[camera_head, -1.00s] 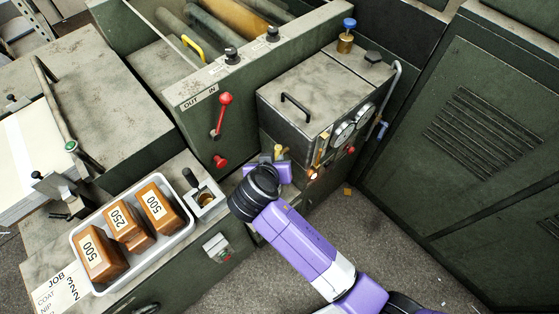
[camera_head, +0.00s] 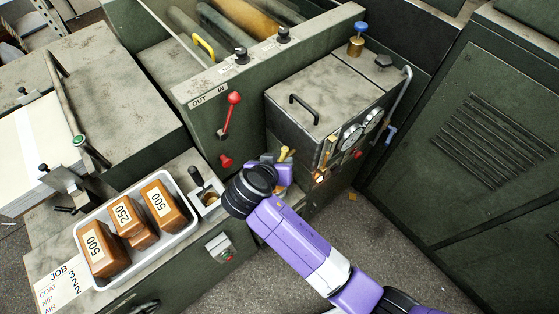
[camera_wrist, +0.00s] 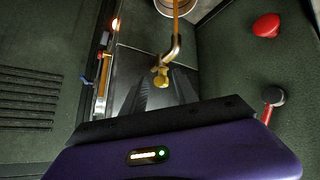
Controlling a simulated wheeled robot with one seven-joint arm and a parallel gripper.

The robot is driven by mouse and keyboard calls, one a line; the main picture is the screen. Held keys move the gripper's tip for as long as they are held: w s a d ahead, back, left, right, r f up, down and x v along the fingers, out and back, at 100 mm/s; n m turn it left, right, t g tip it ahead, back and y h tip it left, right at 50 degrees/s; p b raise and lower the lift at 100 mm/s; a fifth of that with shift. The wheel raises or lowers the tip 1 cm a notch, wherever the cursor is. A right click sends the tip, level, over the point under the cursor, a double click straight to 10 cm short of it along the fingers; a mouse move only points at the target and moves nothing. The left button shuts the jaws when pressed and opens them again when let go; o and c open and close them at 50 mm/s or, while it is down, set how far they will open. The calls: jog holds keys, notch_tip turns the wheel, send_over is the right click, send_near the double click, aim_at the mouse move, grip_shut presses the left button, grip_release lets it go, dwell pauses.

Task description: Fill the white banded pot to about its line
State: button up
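A brass tap (camera_wrist: 162,68) with a bent spout shows in the wrist view, which looks upside down. A thin amber stream (camera_wrist: 176,10) runs from the spout into a round pale pot (camera_wrist: 160,7), cut off by the picture edge. Its band, line and fill level cannot be seen. My gripper (camera_wrist: 162,82) has its dark fingers at the tap's handle; I cannot tell whether they grip it. In the head view my gripper (camera_head: 268,176) is at the front of the grey machine, just below the tap (camera_head: 284,154). The pot is hidden there.
Left of my gripper is a white tray (camera_head: 97,284) with several brown numbered blocks (camera_head: 131,222). A small square white holder (camera_head: 207,202) with a black handle is close by. A red lever (camera_head: 234,98) and red knob (camera_head: 225,160) stick out nearby. Gauges (camera_head: 351,138) are at the right.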

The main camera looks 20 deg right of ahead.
jog(key=v, duration=0.7)
jog(key=shift+s+a+r+b, duration=0.2)
jog(key=shift+r+b, duration=0.05)
jog(key=shift+b, duration=0.15)
jog(key=shift+w, duration=0.1)
dwell(1.3)
